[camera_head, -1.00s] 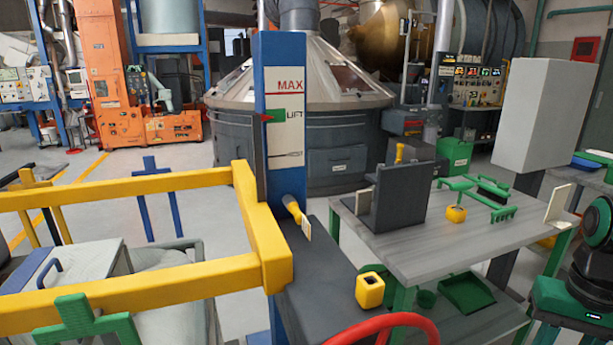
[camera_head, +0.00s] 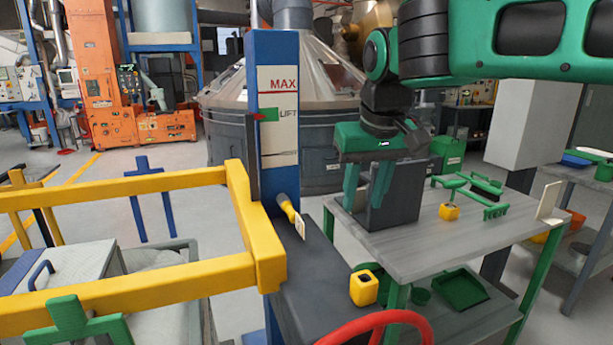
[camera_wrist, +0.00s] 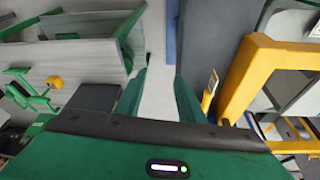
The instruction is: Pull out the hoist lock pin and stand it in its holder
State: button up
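The hoist lock pin, with a yellow grip (camera_head: 287,207) and a pale tag, sticks out of the blue post (camera_head: 267,130) beside the yellow rail. It also shows in the wrist view (camera_wrist: 207,99), right of my fingers. A yellow block with a dark square opening (camera_head: 364,287), which looks like a holder, sits on the dark ledge in front. A similar yellow block (camera_head: 449,211) is on the grey table. My gripper (camera_head: 363,206) is open, fingers downward, right of the pin and apart from it. Nothing shows between its fingers in the wrist view (camera_wrist: 160,82).
Yellow rails (camera_head: 130,290) stand left of the post. A red curved bar or wheel rim (camera_head: 385,318) is at the bottom. The grey table (camera_head: 435,243) carries a dark upright block (camera_head: 405,195), partly behind my gripper, and a green handled frame (camera_head: 465,185).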

jog(key=n+y, duration=0.1)
jog(key=n, duration=0.1)
send_near(297, 214)
jog(key=shift+t, duration=0.3)
jog(key=x, duration=0.9)
jog(key=shift+s+f, duration=0.1)
jog(key=shift+f, duration=0.4)
jog(key=shift+c, duration=0.3)
grip_shut()
